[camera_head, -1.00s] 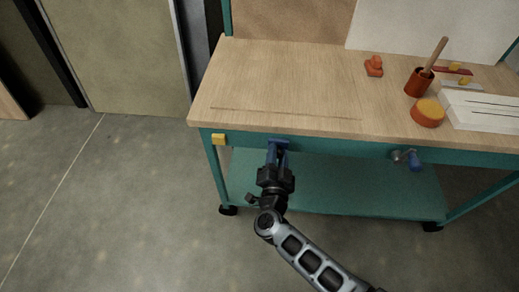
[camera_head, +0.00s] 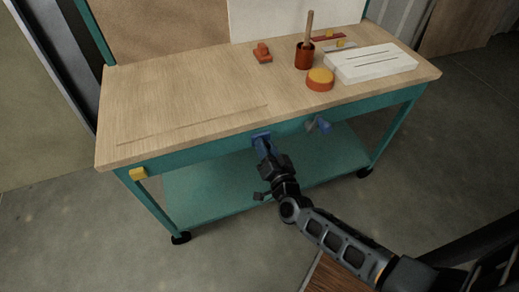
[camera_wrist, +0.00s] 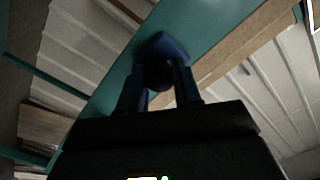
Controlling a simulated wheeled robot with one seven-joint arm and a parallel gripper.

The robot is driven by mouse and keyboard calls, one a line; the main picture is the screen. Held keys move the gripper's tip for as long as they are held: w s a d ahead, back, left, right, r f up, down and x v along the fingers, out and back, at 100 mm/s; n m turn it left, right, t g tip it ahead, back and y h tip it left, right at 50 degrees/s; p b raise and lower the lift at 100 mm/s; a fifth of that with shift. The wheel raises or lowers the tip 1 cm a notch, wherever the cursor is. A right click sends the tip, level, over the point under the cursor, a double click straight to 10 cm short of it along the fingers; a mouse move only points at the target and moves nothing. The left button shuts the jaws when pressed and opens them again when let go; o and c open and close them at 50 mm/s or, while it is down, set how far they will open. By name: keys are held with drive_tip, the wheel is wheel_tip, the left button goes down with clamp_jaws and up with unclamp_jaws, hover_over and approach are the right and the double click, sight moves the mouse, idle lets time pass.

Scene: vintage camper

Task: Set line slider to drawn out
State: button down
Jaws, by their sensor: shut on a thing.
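The blue line slider (camera_head: 261,139) is on the teal front rail of the workbench, between a yellow block (camera_head: 138,173) at the left end and a blue-handled crank (camera_head: 319,125) on the right. It is much nearer the crank than the block. My gripper (camera_head: 264,149) is shut on the slider from the front. In the wrist view the slider (camera_wrist: 160,45) shows beyond the fingertips (camera_wrist: 158,82), against the teal rail. The fingers hide part of it.
A teal lower shelf (camera_head: 210,190) lies below. Floor at left is clear.

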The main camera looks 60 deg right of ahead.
drive_tip(key=c, duration=0.8)
unclamp_jaws()
drive_tip(key=shift+v, duration=3.9)
drive_tip(key=s+a+r+n+y, duration=0.3)
drive_tip(key=s+a+r+n, duration=0.2)
drive_tip(key=s+r, duration=0.1)
drive_tip(key=s+a+r+n+y, duration=0.4)
drive_tip(key=s+a+r+n, duration=0.1)
drive_tip(key=s+a+r, duration=0.1)
drive_tip(key=s+a+r+n+y, duration=0.3)
drive_tip(key=s+a+r+n, duration=0.1)
drive_tip(key=s+r, duration=0.3)
drive_tip(key=shift+s+a+r+n+y, duration=0.1)
drive_tip(key=shift+a+r+n+y, duration=0.1)
drive_tip(key=shift+a+r, duration=0.35)
drive_tip(key=shift+s+a+r+n+y, duration=0.1)
drive_tip(key=shift+s+a+r+n, duration=0.1)
drive_tip(key=shift+r, duration=0.65)
